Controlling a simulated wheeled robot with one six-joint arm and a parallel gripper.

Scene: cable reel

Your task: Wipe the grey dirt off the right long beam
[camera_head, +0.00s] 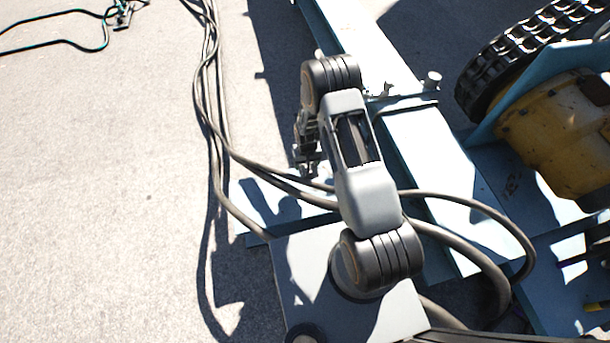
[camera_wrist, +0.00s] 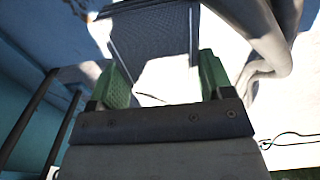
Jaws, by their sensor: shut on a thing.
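A long light-blue beam (camera_head: 432,150) runs from the top middle of the head view down to the right, passing behind my arm. I cannot tell grey dirt on it apart from shadow and small dark marks. My gripper (camera_head: 308,160) hangs left of the beam in the head view, small and mostly in shadow. In the wrist view its green fingertips (camera_wrist: 164,80) stand apart with a dark grey woven pad (camera_wrist: 152,38) between them, and the gripper is shut on it. Whether the pad touches a surface cannot be told.
Thick grey cables (camera_head: 212,110) run down left of the beam and loop below my arm. A yellow motor housing (camera_head: 560,130) and a black chain (camera_head: 515,50) stand to the right. A bolt-like post (camera_head: 432,80) sticks up at the beam. Concrete ground (camera_head: 90,180) at left is mostly clear.

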